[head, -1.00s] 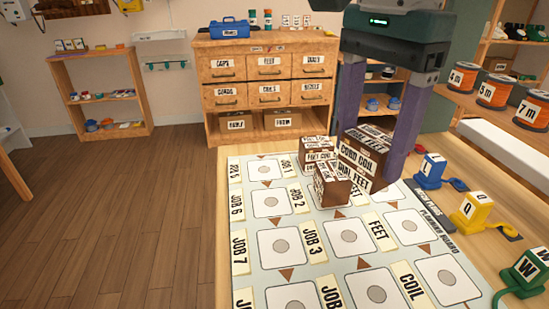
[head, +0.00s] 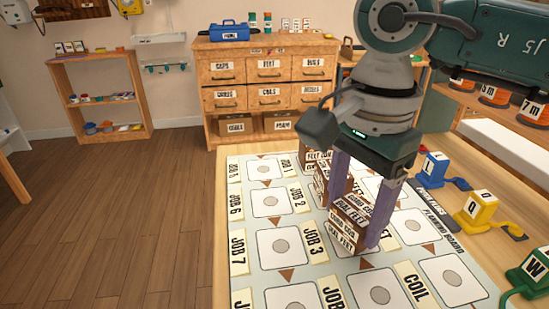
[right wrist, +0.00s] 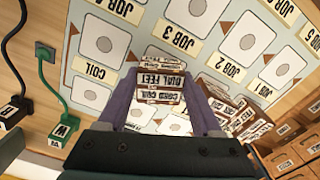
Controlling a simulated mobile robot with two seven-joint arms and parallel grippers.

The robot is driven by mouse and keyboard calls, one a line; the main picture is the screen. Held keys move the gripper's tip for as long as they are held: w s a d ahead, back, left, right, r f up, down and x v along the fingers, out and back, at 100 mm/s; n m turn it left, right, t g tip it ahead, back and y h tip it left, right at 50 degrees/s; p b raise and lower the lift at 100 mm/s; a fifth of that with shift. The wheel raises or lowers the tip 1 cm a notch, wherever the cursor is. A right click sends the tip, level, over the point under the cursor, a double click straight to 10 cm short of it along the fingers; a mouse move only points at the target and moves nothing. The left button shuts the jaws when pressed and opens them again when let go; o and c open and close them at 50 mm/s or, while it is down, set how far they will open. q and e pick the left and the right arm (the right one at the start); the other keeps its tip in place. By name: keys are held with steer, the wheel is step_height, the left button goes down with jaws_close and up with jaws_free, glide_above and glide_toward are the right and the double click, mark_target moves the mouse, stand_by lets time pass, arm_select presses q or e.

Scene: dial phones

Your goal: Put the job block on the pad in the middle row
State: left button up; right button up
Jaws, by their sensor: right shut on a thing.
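My right gripper (head: 355,222) is shut on a brown job block (head: 347,226) with white printed labels, among them "DIAL FEET" and "CORD COIL". The block also shows between the purple fingers in the right wrist view (right wrist: 161,83). It is over the planning board (head: 240,162), at the pad right of the "JOB 3" label (head: 311,236), and hides most of that pad. I cannot tell whether it touches the board. Other labelled brown blocks (head: 318,163) stand just behind it, partly hidden by the fingers. My left gripper is not in view.
Square pads with grey discs, such as this one (head: 280,246), fill the board. Blue (head: 432,170), yellow (head: 476,209) and green (head: 530,272) plugs stand along the right side. The board's left and near pads are clear.

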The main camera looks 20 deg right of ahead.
mark_target(355, 210)
steer(key=o, duration=1.4)
steer(key=shift+f, duration=0.1)
steer(key=shift+r+p, duration=0.3)
steer(key=shift+r, duration=0.05)
step_height(355, 210, up, 12)
steer(key=shift+f+p, duration=0.15)
steer(key=shift+p, duration=0.3)
